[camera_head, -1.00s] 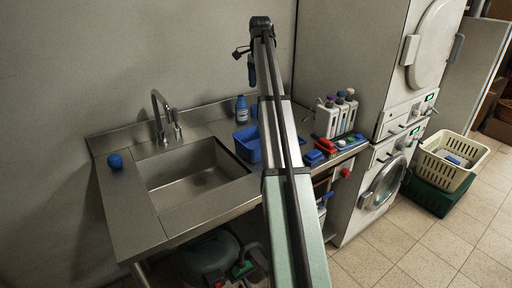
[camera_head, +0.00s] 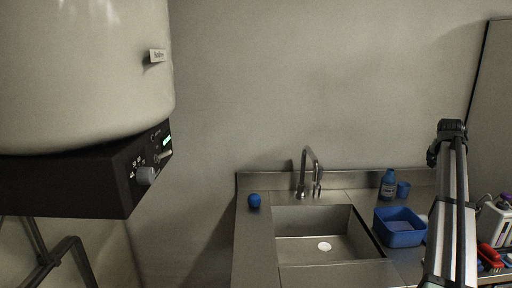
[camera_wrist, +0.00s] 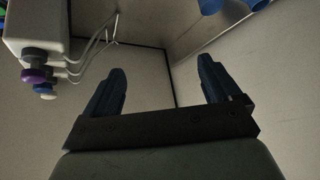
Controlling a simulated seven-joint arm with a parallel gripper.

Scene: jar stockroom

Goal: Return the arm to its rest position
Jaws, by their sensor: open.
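My gripper (camera_wrist: 160,88) shows in the wrist view with its two dark blue fingers spread wide and nothing between them. Beyond the fingers are a pale wall and a dark seam. In the head view my arm reaches up at the right side, over the counter, with a dark end (camera_head: 450,130) at its top. The fingers cannot be made out there.
The steel counter (camera_head: 255,245) has a sink (camera_head: 310,248), tap (camera_head: 305,175), blue ball (camera_head: 254,200), blue bin (camera_head: 399,228), blue bottle (camera_head: 388,184) and blue cup (camera_head: 403,189).

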